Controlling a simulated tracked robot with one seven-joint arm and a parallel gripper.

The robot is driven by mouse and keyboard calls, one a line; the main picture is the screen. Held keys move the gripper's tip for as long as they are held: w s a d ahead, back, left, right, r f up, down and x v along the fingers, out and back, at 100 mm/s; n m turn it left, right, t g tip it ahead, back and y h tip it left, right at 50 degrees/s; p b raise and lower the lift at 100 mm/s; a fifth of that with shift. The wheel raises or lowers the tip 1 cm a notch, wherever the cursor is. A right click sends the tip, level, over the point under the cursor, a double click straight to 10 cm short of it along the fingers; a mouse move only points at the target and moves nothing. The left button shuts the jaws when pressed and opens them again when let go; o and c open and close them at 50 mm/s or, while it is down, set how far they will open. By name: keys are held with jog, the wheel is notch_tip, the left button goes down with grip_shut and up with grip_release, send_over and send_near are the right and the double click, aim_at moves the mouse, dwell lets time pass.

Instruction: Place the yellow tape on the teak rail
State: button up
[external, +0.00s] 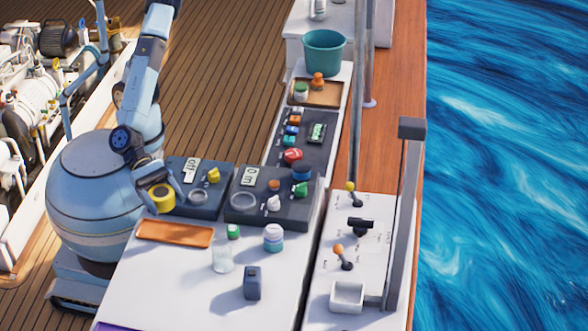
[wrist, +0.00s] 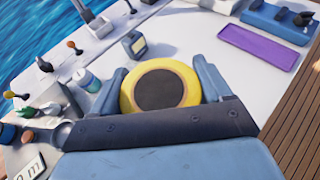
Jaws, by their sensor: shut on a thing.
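The yellow tape (external: 161,198) is a thick yellow ring with a dark middle. My gripper (external: 162,192) is shut on it, one finger at each side. In the wrist view the tape (wrist: 128,88) sits between the two blue fingers of my gripper (wrist: 159,82). It is held over the left side of the white console, near the orange tray; I cannot tell its exact height. The teak rail (external: 402,85) is the long brown wooden strip along the sea side, far right of my gripper in the external view. The wrist view does not clearly show it.
An orange tray (external: 175,234) lies nearby. A teal bucket (external: 323,53) stands at the back.

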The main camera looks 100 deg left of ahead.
jog(key=w+a+f+n+t+y, duration=0.25)
jog(key=w+a+n+y, duration=0.6)
jog(key=w+a, duration=2.2)
jog(key=w+a+r+n+g+y, duration=0.1)
jog(key=w+a+n+y, duration=0.15)
jog(key=a, duration=1.25)
jog(key=w+a+r+n+g+y, duration=0.1)
jog(key=w+a+n+y, duration=0.2)
jog(key=a, duration=1.2)
jog(key=w+a+r+n+g+y, duration=0.1)
jog(key=a+n+y, duration=0.25)
jog(key=a, duration=1.25)
send_over(378, 145)
jog(key=s, duration=0.1)
jog(key=shift+y, duration=0.35)
notch_tip(378, 145, down, 27)
jog(key=shift+s+d+r, duration=0.1)
jog(key=shift+d, duration=0.05)
jog(key=shift+w+f, duration=0.6)
jog(key=shift+f, duration=0.25)
notch_tip(378, 145, down, 3)
jog(key=shift+r, duration=0.15)
